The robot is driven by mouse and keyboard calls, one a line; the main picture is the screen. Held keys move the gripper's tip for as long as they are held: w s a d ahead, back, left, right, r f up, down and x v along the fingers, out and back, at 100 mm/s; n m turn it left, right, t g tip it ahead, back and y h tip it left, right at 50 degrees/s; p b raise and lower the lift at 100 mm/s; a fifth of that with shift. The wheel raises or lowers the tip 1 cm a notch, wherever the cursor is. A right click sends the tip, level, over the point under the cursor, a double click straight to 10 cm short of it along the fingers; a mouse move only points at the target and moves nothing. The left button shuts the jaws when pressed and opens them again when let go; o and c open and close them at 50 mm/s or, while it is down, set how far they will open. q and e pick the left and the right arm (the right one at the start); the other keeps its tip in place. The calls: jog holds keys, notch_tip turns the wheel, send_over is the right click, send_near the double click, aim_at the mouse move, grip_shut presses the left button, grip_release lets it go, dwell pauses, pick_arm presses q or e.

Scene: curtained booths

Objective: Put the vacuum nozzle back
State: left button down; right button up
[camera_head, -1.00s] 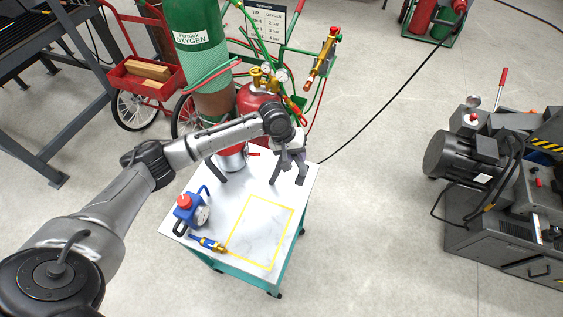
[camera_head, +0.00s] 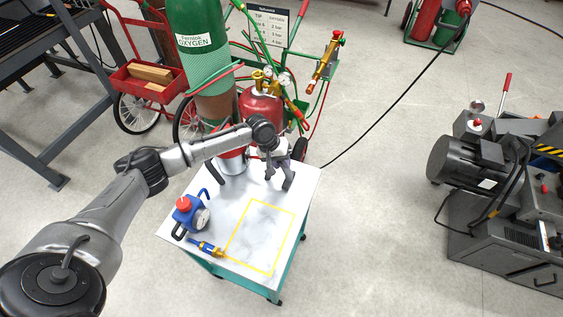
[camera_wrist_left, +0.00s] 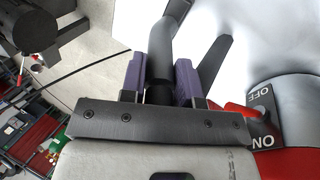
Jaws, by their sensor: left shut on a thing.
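My left gripper (camera_head: 279,172) is above the back right part of the small white-topped cart (camera_head: 232,230). Its purple fingers (camera_wrist_left: 160,85) are shut on a dark grey vacuum nozzle (camera_wrist_left: 172,42), which points away from the wrist. The nozzle's dark tip (camera_head: 289,179) also shows below the gripper in the head view. To the left stands the vacuum (camera_head: 231,164), a shiny metal canister partly hidden by my arm. Its red part and ON/OFF label (camera_wrist_left: 261,104) show at right in the wrist view. A black tube-like piece (camera_head: 214,173) is beside the canister. My right gripper is out of view.
A blue device with a red knob and gauge (camera_head: 190,213) and a blue-yellow tool (camera_head: 206,248) are at the cart's left. A yellow taped outline (camera_head: 258,236) encloses bare top. Gas cylinders (camera_head: 262,108) stand behind; grey machinery (camera_head: 500,180) is at right.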

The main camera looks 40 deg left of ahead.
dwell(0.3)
pick_arm(q)
jog(key=c, duration=0.8)
grip_release()
jog(key=shift+f, duration=0.1)
jog(key=shift+c, duration=0.2)
